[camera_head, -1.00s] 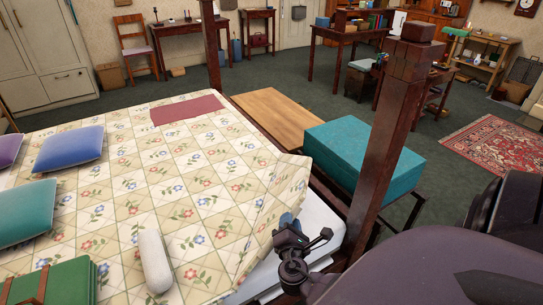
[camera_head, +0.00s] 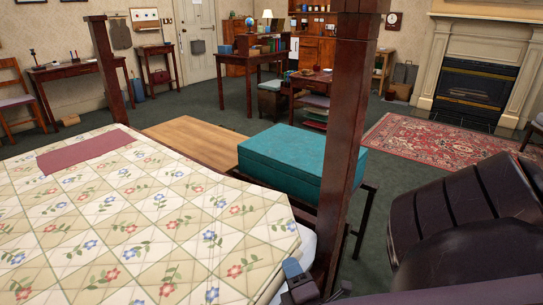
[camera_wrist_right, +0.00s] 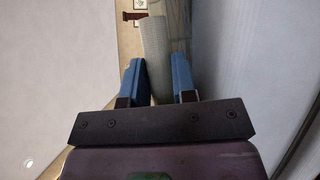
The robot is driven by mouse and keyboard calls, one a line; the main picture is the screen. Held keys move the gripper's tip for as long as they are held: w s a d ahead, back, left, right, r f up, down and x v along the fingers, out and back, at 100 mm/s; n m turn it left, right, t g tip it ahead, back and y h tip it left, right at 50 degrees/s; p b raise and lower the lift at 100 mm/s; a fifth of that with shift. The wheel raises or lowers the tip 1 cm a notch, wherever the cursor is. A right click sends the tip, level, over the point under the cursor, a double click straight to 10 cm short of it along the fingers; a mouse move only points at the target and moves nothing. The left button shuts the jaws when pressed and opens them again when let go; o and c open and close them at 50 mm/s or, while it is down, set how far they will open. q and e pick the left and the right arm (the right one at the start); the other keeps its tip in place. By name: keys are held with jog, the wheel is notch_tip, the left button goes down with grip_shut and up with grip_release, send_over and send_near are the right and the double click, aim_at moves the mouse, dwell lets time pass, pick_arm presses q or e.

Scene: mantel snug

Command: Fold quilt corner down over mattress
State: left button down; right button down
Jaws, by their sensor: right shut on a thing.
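The quilt (camera_head: 130,210), cream and beige patchwork with red and blue flowers, covers most of the bed. A strip of the white mattress (camera_head: 308,246) shows at its right edge, beside the bedpost. My right gripper (camera_head: 292,272) is at the bottom of the head view, at the quilt's near right edge, partly cut off by the frame. In the right wrist view, its blue fingers (camera_wrist_right: 157,72) are shut on a pale, narrow fold of cloth (camera_wrist_right: 155,45), apparently the quilt's edge. The exact grip on the corner is hidden in the head view. My left gripper is not in view.
A dark wooden bedpost (camera_head: 345,150) rises close to my right gripper. A teal box-like bench (camera_head: 290,155) stands beyond the bed's edge, next to a wooden bench top (camera_head: 195,140). A mauve cloth (camera_head: 85,152) lies on the quilt. Open green carpet and a red rug (camera_head: 430,145) lie beyond.

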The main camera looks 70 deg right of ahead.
pick_arm(q)
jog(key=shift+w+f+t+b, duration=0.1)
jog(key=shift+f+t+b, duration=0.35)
jog(key=shift+b, duration=0.75)
pick_arm(e)
notch_tip(320, 180, down, 2)
jog(key=shift+s+d+f+m+h, duration=0.1)
jog(key=shift+f+m+h, duration=0.2)
jog(key=shift+m, duration=0.6)
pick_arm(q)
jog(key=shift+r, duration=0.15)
pick_arm(e)
jog(key=shift+r, duration=0.1)
jog(key=c, duration=1)
grip_release()
jog(key=shift+o, duration=0.4)
